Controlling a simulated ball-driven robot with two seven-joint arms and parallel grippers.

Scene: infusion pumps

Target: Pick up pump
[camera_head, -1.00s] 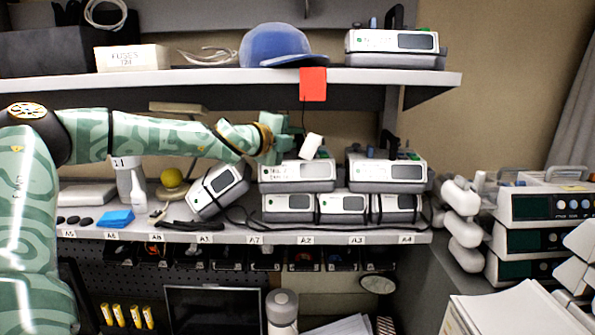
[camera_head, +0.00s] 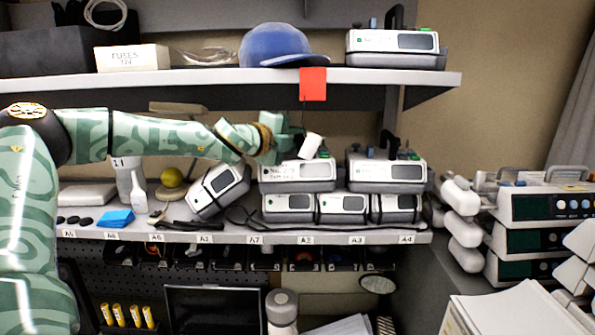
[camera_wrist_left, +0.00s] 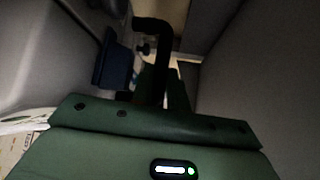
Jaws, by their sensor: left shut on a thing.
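A white and grey pump (camera_head: 297,172) with a dark screen rests on top of other pumps on the middle shelf, above label A2. My left gripper (camera_head: 296,150) is at the back of its top side. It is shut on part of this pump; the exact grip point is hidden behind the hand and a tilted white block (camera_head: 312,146). In the left wrist view, a black hooked part (camera_wrist_left: 152,45) stands beyond the green hand, and the picture is dark. My right gripper is not in view.
Another pump (camera_head: 387,172) stands close on the right, and a tilted pump (camera_head: 218,188) leans on the left. Several pumps (camera_head: 342,207) sit below. The upper shelf (camera_head: 200,78) and a hanging red tag (camera_head: 313,84) are just above the hand.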

